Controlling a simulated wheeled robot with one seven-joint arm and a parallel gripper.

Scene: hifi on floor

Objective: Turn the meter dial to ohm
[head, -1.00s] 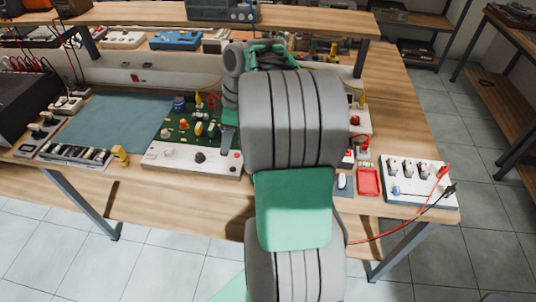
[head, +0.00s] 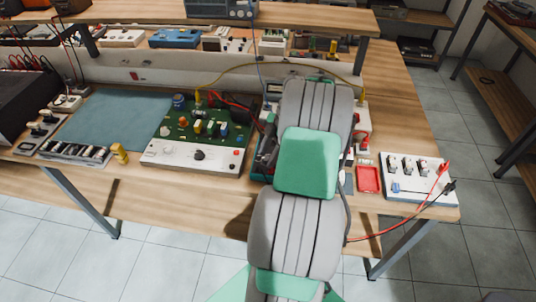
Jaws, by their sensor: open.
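My arm reaches over the bench and covers most of the spot to the right of the circuit board panel. A dark part at the arm's left edge looks like my gripper (head: 267,146); its fingertips are mostly hidden. The meter and its dial cannot be made out clearly. A dark edge just right of the panel and a small piece of a device behind the arm may belong to it. I cannot tell whether the gripper touches anything.
The green circuit board (head: 210,125) with a white knob panel (head: 180,158) stands to the left. A blue-green mat (head: 112,120) lies beyond it. A red tray (head: 368,179) and a white switch board (head: 412,183) lie to the right. Red and yellow leads cross behind the arm.

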